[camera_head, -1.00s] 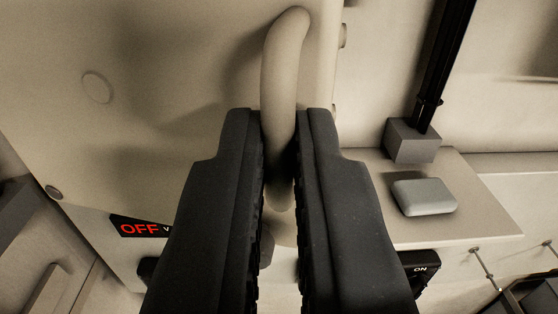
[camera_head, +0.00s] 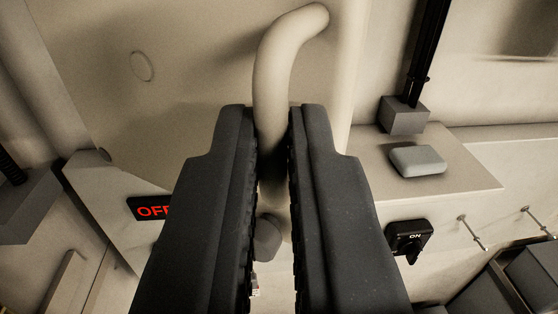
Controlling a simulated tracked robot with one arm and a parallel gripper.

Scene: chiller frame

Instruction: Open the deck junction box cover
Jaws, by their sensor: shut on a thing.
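The junction box cover (camera_head: 190,75) is a large beige panel filling the upper left, with a round raised disc on it. Its curved beige handle (camera_head: 277,65) stands out near the panel's right edge. My gripper (camera_head: 273,125) is shut on the handle, one black finger on each side of it. The handle's lower end is partly hidden between the fingers. A grey rounded part (camera_head: 267,238) shows below the handle, partly covered by the fingers.
A dark sign with red "OFF" letters (camera_head: 150,207) is at left, partly covered by my finger. A black "ON" switch (camera_head: 408,238) is at right. A ledge (camera_head: 465,178) carries a grey rounded block (camera_head: 417,160) and a grey box (camera_head: 403,115) with a black post.

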